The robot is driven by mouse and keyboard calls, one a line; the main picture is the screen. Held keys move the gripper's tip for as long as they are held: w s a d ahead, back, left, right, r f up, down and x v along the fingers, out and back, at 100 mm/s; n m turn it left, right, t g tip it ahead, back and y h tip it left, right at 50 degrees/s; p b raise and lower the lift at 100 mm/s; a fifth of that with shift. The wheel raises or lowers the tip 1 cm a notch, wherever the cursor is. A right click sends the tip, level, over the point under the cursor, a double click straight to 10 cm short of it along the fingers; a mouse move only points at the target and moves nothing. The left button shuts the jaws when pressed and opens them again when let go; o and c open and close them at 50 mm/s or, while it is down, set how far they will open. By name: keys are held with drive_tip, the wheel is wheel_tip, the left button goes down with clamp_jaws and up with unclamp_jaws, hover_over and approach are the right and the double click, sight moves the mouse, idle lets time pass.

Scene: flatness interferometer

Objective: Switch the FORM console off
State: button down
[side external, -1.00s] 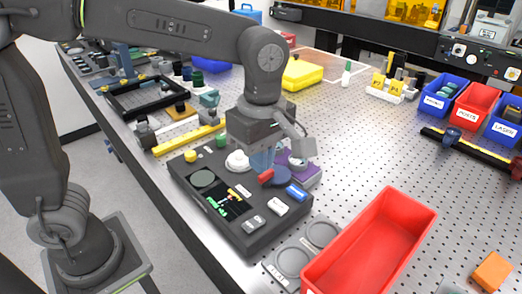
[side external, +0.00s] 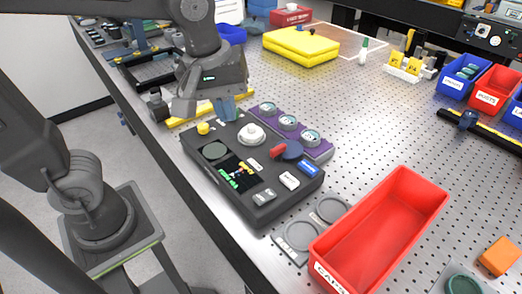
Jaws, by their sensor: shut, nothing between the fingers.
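The dark console (side external: 262,215) sits near the table's front edge. Its top carries a lit screen (side external: 238,172), a round grey disc (side external: 215,151), a yellow knob (side external: 203,128), a white dial (side external: 251,134), a red handle (side external: 278,152) on a dark blue disc (side external: 293,149), a white switch (side external: 289,181), a grey switch (side external: 265,196) and a blue label (side external: 308,168). No lettering is readable enough to tell which part is marked FORM. My gripper (side external: 227,113) is shut and empty at the console's back edge, right of the yellow knob. It hides that part; contact cannot be told.
A purple holder (side external: 318,152) with several round pieces stands behind the console. A red bin (side external: 372,235) and grey round pads (side external: 300,234) are to its right. A yellow case (side external: 301,46) lies farther back. The perforated tabletop (side external: 390,125) is mostly clear at centre right.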

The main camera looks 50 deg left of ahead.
drive_tip(key=s+a+f+m+t, duration=0.25)
drive_tip(key=s+a+m, duration=0.25)
drive_tip(key=m, duration=0.3)
drive_tip(key=n+g, duration=0.7)
drive_tip(key=n, duration=0.9)
hover_over(259, 196)
drive_tip(key=w, duration=0.2)
drive_tip(key=shift+t+y, duration=0.25)
drive_tip(key=shift+y, duration=0.05)
drive_tip(key=f, duration=0.4)
drive_tip(key=s+f, duration=0.1)
drive_tip(key=f, duration=0.7)
drive_tip(key=shift+s+f, duration=0.35)
drive_tip(key=shift+f, duration=0.05)
